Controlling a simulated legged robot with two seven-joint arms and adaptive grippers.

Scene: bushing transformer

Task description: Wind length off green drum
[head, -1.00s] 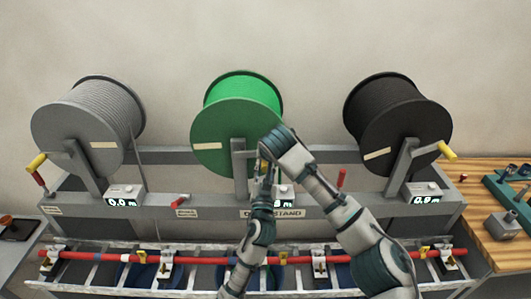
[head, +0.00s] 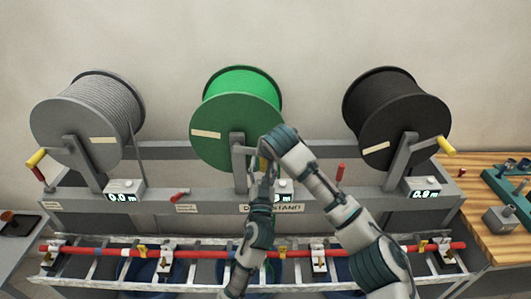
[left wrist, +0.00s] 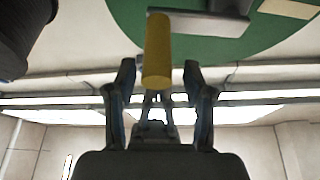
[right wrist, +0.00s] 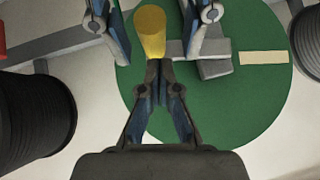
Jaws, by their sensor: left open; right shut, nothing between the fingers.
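The green drum (head: 220,145) sits in the middle of the stand, with a pale label (head: 206,134) left of its centre. Its yellow crank handle (left wrist: 157,50) points at the left wrist camera and also shows in the right wrist view (right wrist: 151,30). My left gripper (head: 263,170) is open, with one finger on each side of the handle; I cannot tell whether they touch it. My right gripper (right wrist: 160,66) is shut and empty, just below the handle in the right wrist view. My arms hide most of the crank and part of the length display (head: 284,198).
A grey drum (head: 75,135) stands left and a black drum (head: 385,130) right, each with a crank. A red bar (head: 105,252) runs along the front rack. Small red levers (head: 180,196) stick up from the stand. A wooden bench (head: 485,235) is at right.

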